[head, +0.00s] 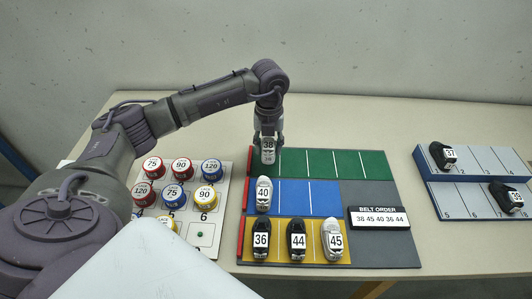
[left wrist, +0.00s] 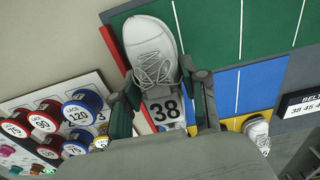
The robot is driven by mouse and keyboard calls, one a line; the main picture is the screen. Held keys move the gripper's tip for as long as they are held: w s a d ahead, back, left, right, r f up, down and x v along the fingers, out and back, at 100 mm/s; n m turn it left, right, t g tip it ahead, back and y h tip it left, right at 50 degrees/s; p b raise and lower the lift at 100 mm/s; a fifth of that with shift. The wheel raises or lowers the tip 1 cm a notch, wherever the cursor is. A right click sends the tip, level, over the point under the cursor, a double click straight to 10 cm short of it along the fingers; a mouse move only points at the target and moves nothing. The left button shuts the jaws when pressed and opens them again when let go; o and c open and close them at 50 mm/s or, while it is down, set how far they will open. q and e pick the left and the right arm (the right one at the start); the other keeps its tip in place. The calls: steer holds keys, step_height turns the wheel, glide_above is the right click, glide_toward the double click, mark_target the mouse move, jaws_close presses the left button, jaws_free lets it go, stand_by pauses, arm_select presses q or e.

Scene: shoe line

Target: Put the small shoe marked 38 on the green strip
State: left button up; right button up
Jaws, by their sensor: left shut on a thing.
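The small shoe marked 38 (head: 268,154) is pale grey-white with a white number tag. My left gripper (head: 268,141) is shut on it, over the leftmost slot of the green strip (head: 348,164). In the left wrist view the shoe (left wrist: 150,52) sits between the two fingers (left wrist: 163,98), toe pointing to the far edge of the board. I cannot tell whether its sole touches the strip. The red end mark beside it is partly hidden. My right gripper is not in view.
Shoe 40 (head: 264,194) stands on the blue strip just in front. Shoes 36 (head: 261,240), 44 (head: 297,240) and 45 (head: 332,240) stand on the yellow strip. A belt order sign (head: 378,217) is at right. A lace-spool board (head: 209,238) is left; a rack (head: 464,194) holds two black shoes.

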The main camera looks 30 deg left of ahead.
arm_select(q)
steer(key=shift+a+f, duration=0.2)
steer(key=shift+a, duration=0.2)
steer(key=shift+s+f, duration=0.1)
steer(key=shift+f, duration=0.1)
step_height(320, 180, down, 4)
steer(key=shift+r+p, duration=0.1)
steer(key=shift+p, duration=0.4)
steer(key=shift+f, duration=0.2)
steer(key=o, duration=0.9)
steer(key=shift+c, duration=0.2)
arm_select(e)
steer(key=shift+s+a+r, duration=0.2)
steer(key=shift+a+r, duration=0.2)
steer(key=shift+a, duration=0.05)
arm_select(q)
steer(key=shift+r, duration=0.1)
